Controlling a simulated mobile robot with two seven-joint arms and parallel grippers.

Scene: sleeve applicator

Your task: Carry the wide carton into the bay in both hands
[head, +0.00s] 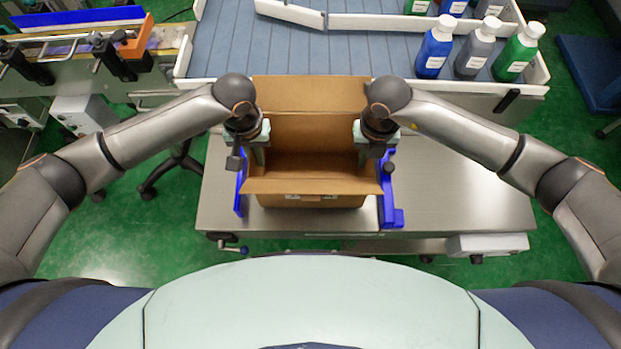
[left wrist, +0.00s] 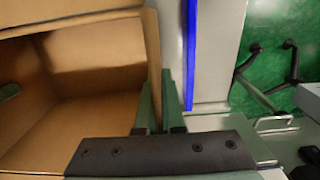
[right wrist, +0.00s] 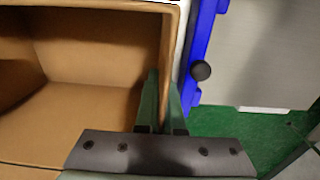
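The wide carton (head: 312,163) is brown, open at the top with flaps spread, and upright over the metal table between two blue guides. I cannot tell whether its base touches the table. My left gripper (head: 257,150) has its fingers either side of the carton's left wall, pinching it; the left wrist view shows this wall (left wrist: 151,55). My right gripper (head: 364,150) pinches the right wall the same way, seen in the right wrist view (right wrist: 168,45). The bay seems to be the space between the left guide (head: 240,190) and the right guide (head: 388,198).
The metal table (head: 460,190) has free room right of the carton. A machine with an orange block (head: 137,38) stands at the far left.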

